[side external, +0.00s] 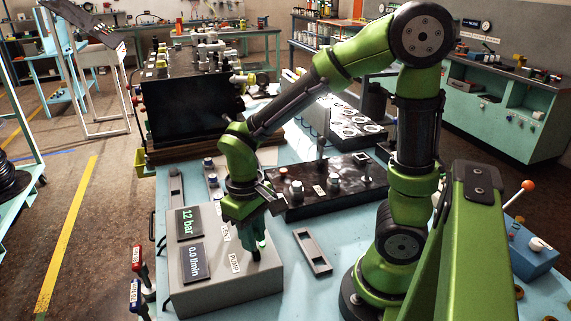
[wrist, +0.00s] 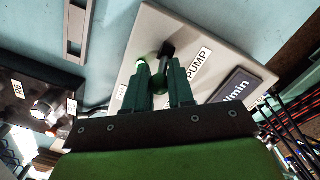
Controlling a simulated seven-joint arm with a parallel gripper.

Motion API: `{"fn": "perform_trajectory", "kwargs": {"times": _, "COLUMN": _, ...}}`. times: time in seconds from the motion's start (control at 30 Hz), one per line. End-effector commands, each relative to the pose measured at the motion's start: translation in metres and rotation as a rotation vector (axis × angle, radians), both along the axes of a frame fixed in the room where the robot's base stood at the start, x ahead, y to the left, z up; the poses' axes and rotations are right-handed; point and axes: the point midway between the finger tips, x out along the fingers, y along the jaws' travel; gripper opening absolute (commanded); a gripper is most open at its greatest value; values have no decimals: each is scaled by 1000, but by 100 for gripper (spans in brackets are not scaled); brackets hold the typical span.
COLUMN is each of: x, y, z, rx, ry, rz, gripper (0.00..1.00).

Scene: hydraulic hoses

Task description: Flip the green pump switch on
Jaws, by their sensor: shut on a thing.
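The grey control box (side external: 225,292) stands on the bench, with a PUMP label (side external: 235,260) on its top; the label also shows in the wrist view (wrist: 200,63). My gripper (side external: 257,246) points down at the box top beside this label. In the wrist view my gripper (wrist: 158,72) has its two dark green fingers close together around a small green part (wrist: 158,82), seemingly the pump switch, which they mostly hide. A black knob (wrist: 167,49) shows just past the fingertips, and a bright green spot (wrist: 142,62) shows at the left finger. The switch's on or off position cannot be told.
The box displays read 12 bar (side external: 187,222) and 0.0 l/min (side external: 195,263). A black manifold block (side external: 330,187) with knobs lies behind the gripper. A grey slotted bracket (side external: 313,251) lies flat right of the box. Red and blue handled levers (side external: 137,258) stand left of it.

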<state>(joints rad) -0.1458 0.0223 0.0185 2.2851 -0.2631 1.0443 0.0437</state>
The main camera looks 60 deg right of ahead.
Motion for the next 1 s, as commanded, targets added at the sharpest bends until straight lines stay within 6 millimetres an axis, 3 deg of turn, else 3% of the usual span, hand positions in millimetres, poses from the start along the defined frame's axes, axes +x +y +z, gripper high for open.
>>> {"fn": "perform_trajectory", "kwargs": {"times": 0.43, "x": 2, "y": -3, "z": -1, "rx": 49, "ry": 45, "rz": 2, "gripper": 0}}
{"fn": "perform_trajectory", "kwargs": {"times": 0.47, "x": 2, "y": -3, "z": -1, "rx": 49, "ry": 45, "rz": 2, "gripper": 26}}
{"fn": "perform_trajectory", "kwargs": {"times": 0.6, "x": 2, "y": -3, "z": -1, "rx": 49, "ry": 45, "rz": 2, "gripper": 47}}
{"fn": "perform_trajectory", "kwargs": {"times": 1.0, "x": 4, "y": -3, "z": 8, "rx": 50, "ry": 42, "rz": 2, "gripper": 47}}
